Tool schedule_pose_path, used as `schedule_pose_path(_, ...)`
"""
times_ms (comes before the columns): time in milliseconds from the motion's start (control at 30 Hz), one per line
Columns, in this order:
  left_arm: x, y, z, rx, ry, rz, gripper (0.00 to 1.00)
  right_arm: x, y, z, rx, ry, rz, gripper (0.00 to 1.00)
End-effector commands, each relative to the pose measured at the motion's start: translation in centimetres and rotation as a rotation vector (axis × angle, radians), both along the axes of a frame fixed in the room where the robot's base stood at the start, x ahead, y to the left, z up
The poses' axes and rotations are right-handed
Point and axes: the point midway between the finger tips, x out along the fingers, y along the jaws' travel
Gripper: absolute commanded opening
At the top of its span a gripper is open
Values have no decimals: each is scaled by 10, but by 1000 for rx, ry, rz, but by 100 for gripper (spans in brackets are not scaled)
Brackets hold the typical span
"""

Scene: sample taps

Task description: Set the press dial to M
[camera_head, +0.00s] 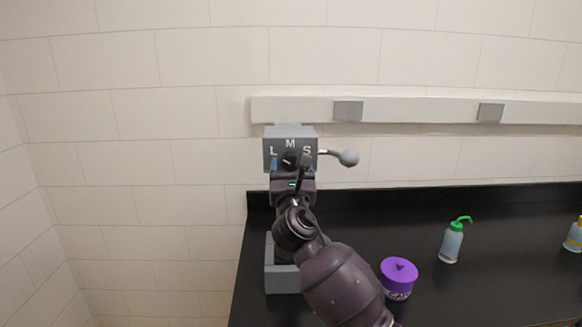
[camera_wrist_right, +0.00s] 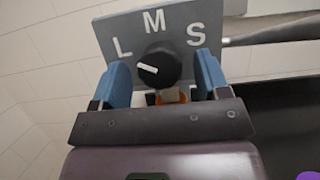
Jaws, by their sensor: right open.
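The press (camera_head: 290,135) is a grey machine with a lever on its right side and the letters L, M and S on its front face. Its black dial (camera_wrist_right: 158,68) sits below the M, and its white mark points up-left, toward the L. In the head view the dial (camera_head: 288,160) is partly hidden by my right arm. My right gripper (camera_wrist_right: 165,85) is open, with one blue finger on each side of the dial; I cannot tell whether either touches it. My left gripper is not in view.
The lever (camera_head: 348,158) sticks out to the right of the press. On the black counter (camera_head: 340,220) stand a purple-lidded jar (camera_head: 399,270) and a green-topped wash bottle (camera_head: 452,242). A yellow-topped bottle (camera_head: 575,235) is at the right edge. A wall rail (camera_head: 420,110) runs behind.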

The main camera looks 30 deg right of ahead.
Motion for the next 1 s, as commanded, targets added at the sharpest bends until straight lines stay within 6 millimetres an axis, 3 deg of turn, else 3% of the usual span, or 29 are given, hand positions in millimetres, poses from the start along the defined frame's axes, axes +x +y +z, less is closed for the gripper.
schedule_pose_path(200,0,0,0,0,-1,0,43,0,0,0,0,0,0,67)
schedule_pose_path(500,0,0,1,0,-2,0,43,0,0,0,0,0,0,21)
schedule_pose_path(1000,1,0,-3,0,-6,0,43,1,1,-2,123,-73,1,20)
